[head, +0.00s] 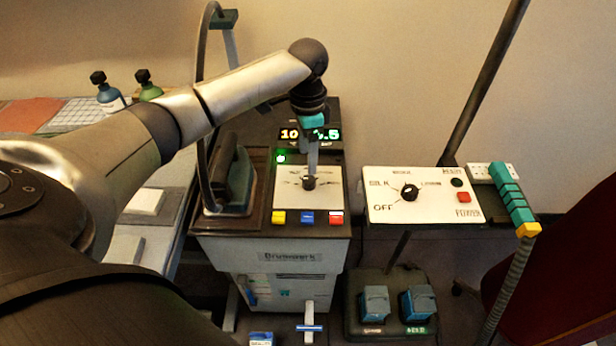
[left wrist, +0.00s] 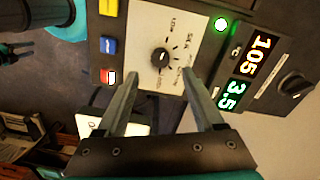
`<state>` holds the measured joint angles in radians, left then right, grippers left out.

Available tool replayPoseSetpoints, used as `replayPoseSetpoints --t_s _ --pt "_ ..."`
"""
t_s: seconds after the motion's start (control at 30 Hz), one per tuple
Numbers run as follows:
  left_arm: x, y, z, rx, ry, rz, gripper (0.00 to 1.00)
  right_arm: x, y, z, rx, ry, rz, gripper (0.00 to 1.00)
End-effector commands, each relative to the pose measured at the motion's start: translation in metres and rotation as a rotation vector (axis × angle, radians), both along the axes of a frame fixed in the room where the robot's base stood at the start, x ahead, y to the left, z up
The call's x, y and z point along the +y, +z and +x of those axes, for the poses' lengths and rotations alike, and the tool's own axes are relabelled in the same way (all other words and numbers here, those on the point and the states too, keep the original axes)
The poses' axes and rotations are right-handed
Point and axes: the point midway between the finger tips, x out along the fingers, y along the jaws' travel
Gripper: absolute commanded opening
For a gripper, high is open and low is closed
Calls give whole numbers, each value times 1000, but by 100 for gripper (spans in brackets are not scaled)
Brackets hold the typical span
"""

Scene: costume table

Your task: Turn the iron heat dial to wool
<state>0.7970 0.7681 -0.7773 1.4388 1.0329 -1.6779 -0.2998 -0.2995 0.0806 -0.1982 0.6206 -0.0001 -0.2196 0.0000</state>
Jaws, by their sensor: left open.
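A black dial (head: 309,182) sits on the white face plate of the steam station (head: 305,256), below its lit display. The dial also shows in the left wrist view (left wrist: 161,57). Small words ring it, too blurred to read surely, and its setting is unclear. My left gripper (head: 312,166) is above this dial, pointing down. In the left wrist view the gripper (left wrist: 160,90) has its fingers apart and empty, with the dial beyond the gap between the tips. A second black dial (head: 409,192) is on a white panel to the right, marked OFF and SILK.
An iron (head: 238,182) stands left of the near dial, with a curved hose above it. Coloured buttons (head: 307,217) line the station's front edge. The display (head: 311,134) glows behind the dial. A slanted dark pole (head: 484,80) rises behind the right panel. Blue pedals (head: 418,304) sit below.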

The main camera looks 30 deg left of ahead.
Motion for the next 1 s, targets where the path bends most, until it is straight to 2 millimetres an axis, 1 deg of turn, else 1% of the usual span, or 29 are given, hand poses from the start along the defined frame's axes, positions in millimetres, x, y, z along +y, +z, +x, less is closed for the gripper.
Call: replayPoseSetpoints --t_s 0.03,0.2,0.3,0.4,0.53,0.8,1.0 --pt "0 -14 -1 3 1 -1 69 0 -4 0 0 0 0 50" --pt "-1 -46 -1 1 0 0 69 0 -10 0 0 1 0 50" --pt "-1 -60 -1 1 0 -1 69 0 -13 0 0 1 0 50" --pt "-1 -69 -1 1 1 1 69 0 -15 0 0 1 0 50" --pt "-1 -74 -1 -1 0 0 69 0 -16 0 1 2 1 50" --pt "-1 -75 -1 -1 0 0 68 1 -15 0 1 2 1 50" --pt "-1 -75 -1 -1 0 0 46 1 -15 0 1 3 0 50"
